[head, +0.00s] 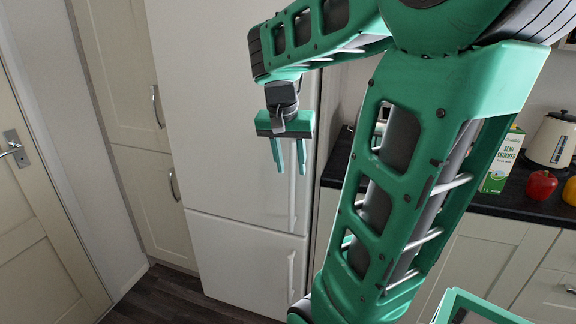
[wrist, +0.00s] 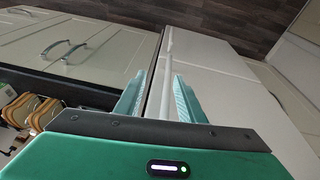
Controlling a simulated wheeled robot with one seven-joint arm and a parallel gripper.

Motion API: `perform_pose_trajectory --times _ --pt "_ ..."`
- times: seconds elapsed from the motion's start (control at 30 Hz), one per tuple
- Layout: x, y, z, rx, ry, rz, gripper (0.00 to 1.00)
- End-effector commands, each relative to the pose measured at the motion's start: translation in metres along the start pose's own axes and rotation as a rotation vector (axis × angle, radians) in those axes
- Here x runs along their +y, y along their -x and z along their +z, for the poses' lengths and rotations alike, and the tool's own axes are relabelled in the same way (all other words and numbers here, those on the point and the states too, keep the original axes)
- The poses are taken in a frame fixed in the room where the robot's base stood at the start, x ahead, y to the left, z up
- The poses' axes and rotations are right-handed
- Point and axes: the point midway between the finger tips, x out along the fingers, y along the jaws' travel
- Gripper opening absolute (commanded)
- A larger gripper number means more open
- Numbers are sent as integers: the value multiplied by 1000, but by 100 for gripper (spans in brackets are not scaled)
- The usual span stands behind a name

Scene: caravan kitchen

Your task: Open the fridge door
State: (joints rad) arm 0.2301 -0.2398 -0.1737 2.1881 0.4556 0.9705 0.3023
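The white fridge (head: 225,130) stands left of the counter, with a large upper door and a lower door, both shut. The upper door has a vertical white handle (head: 292,205) near its right edge. The lower door has a similar handle (head: 291,276). My gripper (head: 289,171) points down in front of the upper handle, its green fingers apart. In the wrist view the gripper (wrist: 160,84) is open, with a white handle bar (wrist: 167,75) running lengthwise between the fingers. Neither finger clearly touches the bar. The fridge front (wrist: 205,50) shows right of the bar.
A dark countertop (head: 478,207) to the right holds a milk carton (head: 500,165), a red apple (head: 541,185) and a cream kettle (head: 553,140). Tall cream cupboards (head: 120,80) and a room door (head: 30,220) stand left. Dark floor (head: 170,300) shows before the fridge.

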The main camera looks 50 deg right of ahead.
Motion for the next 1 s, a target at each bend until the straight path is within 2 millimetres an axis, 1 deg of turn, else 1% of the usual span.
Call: perform_pose_trajectory --times 0.03,0.1,0.2,0.27,0.37,0.47,0.8,1.0 --pt "-10 5 -22 31 -63 11 36" --pt "-19 12 -46 68 -145 18 36" --pt "-27 18 -69 106 -223 23 36" --pt "-30 19 -76 118 -251 24 36" --pt "-32 16 -81 125 -270 27 36" --pt "-32 5 -82 125 -269 28 36" --pt "-30 -53 -87 123 -265 28 36" --pt "-29 -77 -90 124 -266 26 36"
